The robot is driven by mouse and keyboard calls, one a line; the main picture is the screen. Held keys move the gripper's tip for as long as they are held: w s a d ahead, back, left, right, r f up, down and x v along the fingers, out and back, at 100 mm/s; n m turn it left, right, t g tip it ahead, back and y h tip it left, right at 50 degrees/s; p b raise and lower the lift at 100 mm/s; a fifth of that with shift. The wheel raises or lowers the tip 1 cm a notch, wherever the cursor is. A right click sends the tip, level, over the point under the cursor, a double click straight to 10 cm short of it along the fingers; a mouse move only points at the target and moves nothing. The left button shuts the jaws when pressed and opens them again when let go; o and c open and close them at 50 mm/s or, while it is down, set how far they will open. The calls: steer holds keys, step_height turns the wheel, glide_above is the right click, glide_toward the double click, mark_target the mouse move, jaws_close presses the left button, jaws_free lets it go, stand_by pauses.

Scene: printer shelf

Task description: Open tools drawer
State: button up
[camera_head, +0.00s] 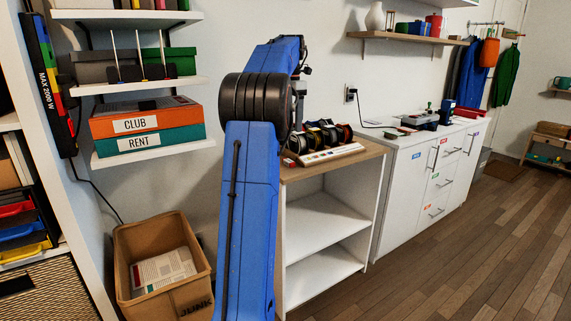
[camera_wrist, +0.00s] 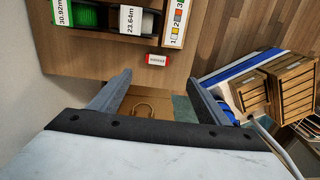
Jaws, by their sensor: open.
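A white cabinet (camera_head: 405,185) with several drawers or doors stands along the wall at right in the head view. Its fronts have bar handles and small coloured labels, including blue (camera_head: 416,155), green (camera_head: 435,175) and red (camera_head: 431,210) ones. The label text is too small to read, so I cannot tell which front is the tools drawer. All fronts look shut. My gripper (camera_wrist: 158,80) shows in the wrist view with its fingers spread and nothing between them. In the head view my blue arm hides it. The cabinet fronts cannot be made out in the wrist view.
A wooden-topped shelf unit (camera_head: 330,215) with several spools (camera_head: 325,135) stands left of the cabinet. A cardboard junk box (camera_head: 185,300) is on the floor at left. Wooden crates (camera_wrist: 292,85) show at right in the wrist view. The floor (camera_head: 470,250) before the cabinet is clear.

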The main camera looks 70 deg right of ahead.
glide_above(289, 161)
step_height(289, 161, down, 9)
steer(key=shift+s+d+f, duration=0.1)
steer(key=shift+s+f, duration=0.05)
steer(key=shift+w+d+f, duration=0.1)
steer(key=shift+w+f, duration=0.05)
steer(key=shift+f, duration=1.15)
steer(key=shift+w+f, duration=0.15)
steer(key=shift+f, duration=1.15)
steer(key=c, duration=1.2)
steer(key=shift+r, duration=0.1)
step_height(289, 161, up, 10)
steer(key=shift+f, duration=0.1)
